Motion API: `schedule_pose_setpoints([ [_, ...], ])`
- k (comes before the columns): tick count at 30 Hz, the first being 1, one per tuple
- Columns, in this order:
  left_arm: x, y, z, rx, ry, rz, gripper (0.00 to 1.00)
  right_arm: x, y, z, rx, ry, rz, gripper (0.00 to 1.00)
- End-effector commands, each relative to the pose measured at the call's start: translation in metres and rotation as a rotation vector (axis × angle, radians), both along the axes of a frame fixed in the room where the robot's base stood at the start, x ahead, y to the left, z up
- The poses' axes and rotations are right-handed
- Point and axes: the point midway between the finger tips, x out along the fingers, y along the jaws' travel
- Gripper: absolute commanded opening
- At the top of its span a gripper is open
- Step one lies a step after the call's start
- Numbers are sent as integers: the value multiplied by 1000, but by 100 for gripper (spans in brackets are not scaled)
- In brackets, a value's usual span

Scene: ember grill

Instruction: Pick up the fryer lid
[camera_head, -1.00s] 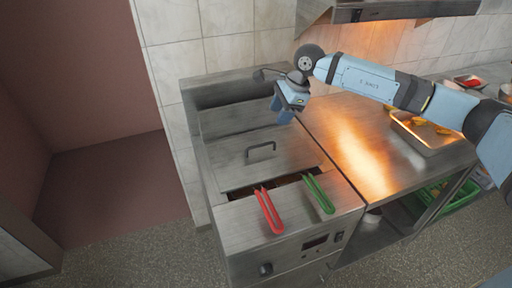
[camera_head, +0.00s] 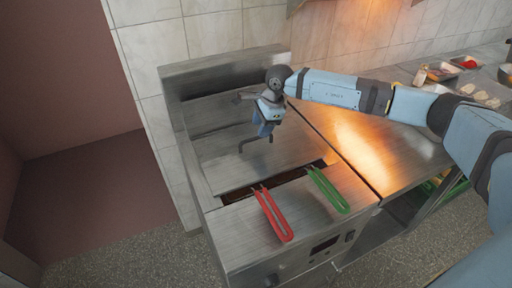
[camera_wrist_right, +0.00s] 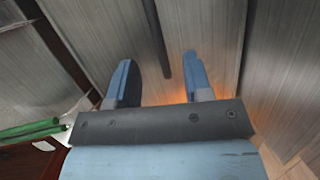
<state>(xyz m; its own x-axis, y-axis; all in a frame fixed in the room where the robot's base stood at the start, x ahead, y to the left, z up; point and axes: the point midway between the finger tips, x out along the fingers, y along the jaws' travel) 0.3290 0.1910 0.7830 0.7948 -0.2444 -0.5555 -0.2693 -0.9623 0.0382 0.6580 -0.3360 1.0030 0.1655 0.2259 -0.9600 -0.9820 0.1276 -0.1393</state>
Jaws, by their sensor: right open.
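The fryer lid (camera_head: 226,168) is a flat grey metal plate on top of the fryer, with a dark bar handle (camera_head: 242,148). My right gripper (camera_head: 265,136) is open over the lid at the handle and partly hides it. In the right wrist view, the lid (camera_wrist_right: 105,30) fills much of the picture. The dark handle (camera_wrist_right: 156,38) runs toward the gap between the two blue fingers of my right gripper (camera_wrist_right: 160,82). I cannot tell whether the fingers touch it. My left gripper is out of view.
A red basket handle (camera_head: 273,216) and a green one (camera_head: 328,190) stick out over the fryer's front (camera_head: 235,232). A dark slot lies between them and the lid. A metal counter (camera_head: 345,140) stands to the right, with food trays farther back. A tiled wall (camera_head: 150,60) is behind.

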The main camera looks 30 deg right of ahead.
Motion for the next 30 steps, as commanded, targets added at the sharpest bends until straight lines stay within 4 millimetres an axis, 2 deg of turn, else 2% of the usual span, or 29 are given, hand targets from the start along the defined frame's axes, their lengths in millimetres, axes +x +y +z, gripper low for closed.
schedule_pose_setpoints([
  [8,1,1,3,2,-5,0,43,2,5,-17,0,1,1,46],
  [16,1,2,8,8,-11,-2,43,8,14,-53,0,0,0,46],
  [23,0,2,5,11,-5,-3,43,8,15,-57,0,0,1,46],
  [29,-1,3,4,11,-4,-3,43,8,15,-57,0,0,1,2],
  [30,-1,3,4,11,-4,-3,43,8,15,-57,0,0,1,0],
])
